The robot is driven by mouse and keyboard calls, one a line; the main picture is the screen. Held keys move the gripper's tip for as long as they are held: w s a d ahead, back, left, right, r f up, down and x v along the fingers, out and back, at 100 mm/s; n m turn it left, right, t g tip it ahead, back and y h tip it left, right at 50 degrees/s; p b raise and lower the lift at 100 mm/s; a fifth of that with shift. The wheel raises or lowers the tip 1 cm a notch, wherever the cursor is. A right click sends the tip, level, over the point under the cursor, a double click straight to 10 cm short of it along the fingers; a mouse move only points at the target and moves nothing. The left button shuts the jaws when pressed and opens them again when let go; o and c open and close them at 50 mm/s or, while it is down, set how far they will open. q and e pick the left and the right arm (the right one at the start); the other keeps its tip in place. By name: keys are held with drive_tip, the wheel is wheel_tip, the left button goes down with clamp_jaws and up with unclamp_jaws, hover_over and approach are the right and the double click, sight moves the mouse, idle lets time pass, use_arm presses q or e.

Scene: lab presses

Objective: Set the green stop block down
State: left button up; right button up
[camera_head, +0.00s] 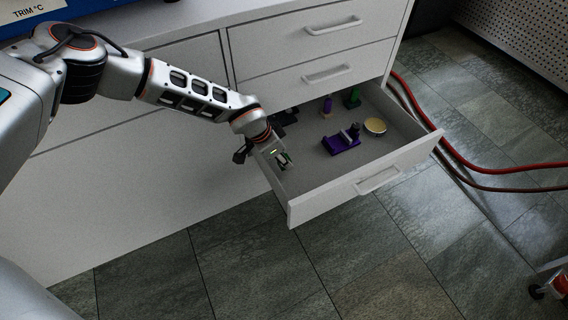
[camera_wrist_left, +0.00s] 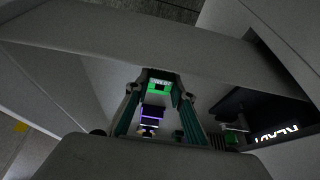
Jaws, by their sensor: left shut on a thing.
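The green stop block (camera_wrist_left: 160,87) shows in the left wrist view between my left fingertips (camera_wrist_left: 159,92). It is bright green with a dark middle and small pale marking. In the head view my left gripper (camera_head: 283,161) reaches down inside the open drawer (camera_head: 313,184), near its left side. It is shut on the block, of which only a small green bit shows there. Whether the block touches the drawer floor I cannot tell. My right gripper is in neither view.
In the drawer stand a purple holder (camera_head: 340,143), a round pale-topped dish (camera_head: 375,126), a small purple piece (camera_head: 327,104) and another green piece (camera_head: 353,97). Drawer floor between gripper and holder is clear. Red hoses (camera_head: 440,138) run outside, right of the drawer.

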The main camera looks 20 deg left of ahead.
use_arm(q)
drive_tip(key=shift+s+f, duration=0.2)
drive_tip(key=shift+f, duration=1)
drive_tip(key=shift+w+f+b, duration=0.1)
drive_tip(key=shift+f+b, duration=0.2)
drive_tip(key=shift+r, duration=0.15)
clamp_jaws()
drive_tip(key=shift+w+r, duration=0.1)
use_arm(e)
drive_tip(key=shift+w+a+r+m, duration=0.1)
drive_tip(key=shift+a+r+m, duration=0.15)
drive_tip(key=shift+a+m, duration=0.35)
use_arm(q)
drive_tip(key=o, duration=1.1)
unclamp_jaws()
drive_tip(key=shift+f, duration=0.25)
drive_tip(key=shift+o, duration=0.2)
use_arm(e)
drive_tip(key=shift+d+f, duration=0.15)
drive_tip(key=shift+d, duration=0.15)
use_arm(q)
drive_tip(key=shift+r, duration=0.1)
